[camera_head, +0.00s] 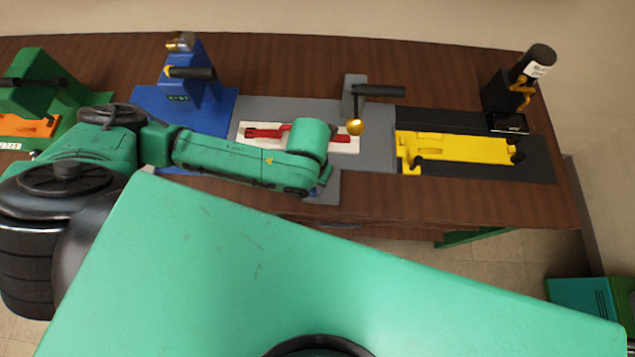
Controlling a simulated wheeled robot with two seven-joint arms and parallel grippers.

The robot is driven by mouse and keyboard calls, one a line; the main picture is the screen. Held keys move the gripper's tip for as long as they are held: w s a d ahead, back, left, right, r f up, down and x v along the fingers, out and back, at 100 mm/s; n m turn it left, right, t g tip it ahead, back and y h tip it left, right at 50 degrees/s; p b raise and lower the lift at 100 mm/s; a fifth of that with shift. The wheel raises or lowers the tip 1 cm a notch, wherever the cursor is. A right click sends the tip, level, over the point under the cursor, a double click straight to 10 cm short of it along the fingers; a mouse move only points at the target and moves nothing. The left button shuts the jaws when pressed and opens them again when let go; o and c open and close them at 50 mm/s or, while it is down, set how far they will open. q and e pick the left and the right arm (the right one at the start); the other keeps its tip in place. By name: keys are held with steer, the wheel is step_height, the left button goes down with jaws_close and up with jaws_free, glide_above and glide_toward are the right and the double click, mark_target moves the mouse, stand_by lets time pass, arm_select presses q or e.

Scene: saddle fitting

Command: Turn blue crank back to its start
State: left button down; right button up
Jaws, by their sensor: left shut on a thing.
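A blue stand (184,88) on a blue base stands at the back left of the table, with a dark crank handle (192,72) sticking out to the right. My left arm reaches in from the left, low across the front of the blue base and the grey plate. My left gripper (322,186) is at its end, by the front edge of the grey plate. Its fingers are mostly hidden behind the wrist, and a small bluish part shows there. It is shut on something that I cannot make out. My right gripper is not in view.
The grey plate (377,150) carries a white block with a red part and a post with a dark handle and gold ball. A yellow fixture (460,150) on a black base is on the right. A green stand (38,85) is at far left.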

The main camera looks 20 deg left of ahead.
arm_select(q)
steer(key=m, duration=0.2)
steer(key=w+a+m, duration=0.1)
steer(key=shift+a+r+m, duration=0.1)
steer(key=shift+a+m, duration=0.1)
steer(key=shift+m, duration=0.2)
steer(key=m, duration=0.2)
steer(key=shift+w+a+m, duration=0.3)
steer(key=shift+w+a, duration=0.05)
steer(key=shift+a, duration=0.05)
steer(key=m, duration=0.2)
steer(key=shift+w+a+m, duration=0.3)
steer(key=shift+w, duration=0.1)
steer(key=shift+w+a+m, duration=0.1)
steer(key=shift+w+m, duration=0.15)
steer(key=shift+m, duration=0.55)
steer(key=shift+w+a+m, duration=0.1)
steer(key=shift+w+m, duration=0.15)
steer(key=shift+m, duration=0.55)
steer(key=c, duration=0.7)
jaws_free()
steer(key=shift+o, duration=0.2)
